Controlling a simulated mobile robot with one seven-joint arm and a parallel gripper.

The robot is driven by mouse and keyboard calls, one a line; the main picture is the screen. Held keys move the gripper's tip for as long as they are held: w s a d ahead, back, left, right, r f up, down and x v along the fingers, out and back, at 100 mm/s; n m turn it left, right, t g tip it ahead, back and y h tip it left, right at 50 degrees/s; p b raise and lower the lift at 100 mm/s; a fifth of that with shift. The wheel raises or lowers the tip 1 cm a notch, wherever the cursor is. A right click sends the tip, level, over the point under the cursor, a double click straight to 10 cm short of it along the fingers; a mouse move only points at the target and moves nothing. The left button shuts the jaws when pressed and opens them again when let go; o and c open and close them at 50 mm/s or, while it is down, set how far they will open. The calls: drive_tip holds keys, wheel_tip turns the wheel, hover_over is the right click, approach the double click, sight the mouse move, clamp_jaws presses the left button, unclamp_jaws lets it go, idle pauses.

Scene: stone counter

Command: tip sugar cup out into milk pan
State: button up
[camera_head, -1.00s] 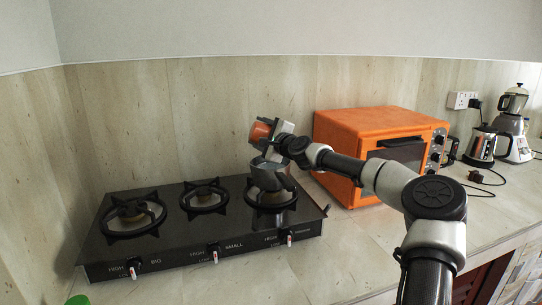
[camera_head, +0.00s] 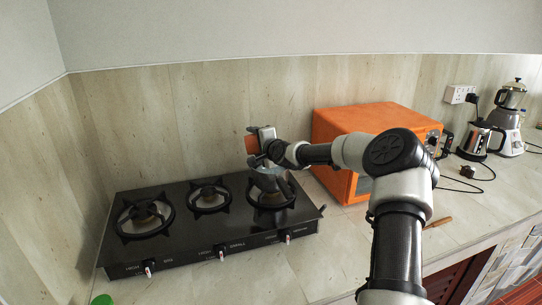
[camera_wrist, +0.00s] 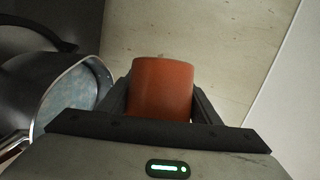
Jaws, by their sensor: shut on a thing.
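My gripper (camera_head: 258,143) is shut on an orange-brown cup (camera_head: 251,146), held above the right burner beside the orange oven. In the wrist view the cup (camera_wrist: 163,88) sits between both fingers, its side facing me; its inside and any sugar are hidden. The milk pan (camera_head: 268,182), a grey metal pan, stands on the right burner, partly covered by my gripper. In the wrist view the pan (camera_wrist: 103,78) is left of the cup, with a pale bluish-white inside. I cannot tell how far the cup is tilted.
The black three-burner stove (camera_head: 190,247) has two empty burners to the left. An orange oven (camera_head: 335,119) stands close on the right of my gripper. A kettle (camera_head: 478,139) and a blender (camera_head: 508,120) stand far right.

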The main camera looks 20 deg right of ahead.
drive_tip(key=w+a+f+n+g+h+p, duration=0.1)
drive_tip(key=a+f+n+h, duration=0.4)
drive_tip(key=n, duration=0.6)
drive_tip(key=shift+a+g+h+p, duration=0.5)
drive_tip(key=shift+a+h+p, duration=0.35)
drive_tip(key=shift+h, duration=0.35)
idle(0.5)
